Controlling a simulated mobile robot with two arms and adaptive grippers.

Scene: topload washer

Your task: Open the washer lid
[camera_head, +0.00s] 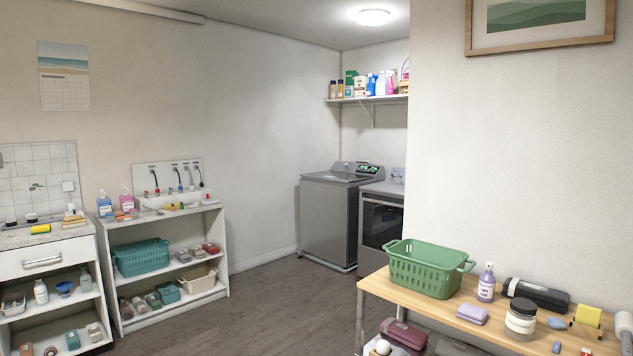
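The grey top-load washer (328,218) stands in the far corner, against the back wall. Its lid (338,177) lies flat on top and looks closed. A control panel with lit green displays (368,169) rises at the back of the top. Neither of my grippers shows in the head view. The washer is well away from me, across the room, and nothing lies on its lid that I can make out.
A second machine with a dark front window (382,222) stands right of the washer, partly hidden by a wall. A wooden table (405,297) with a green basket (428,267) is near right. Shelves (165,268) line the left. The floor (265,310) between is clear.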

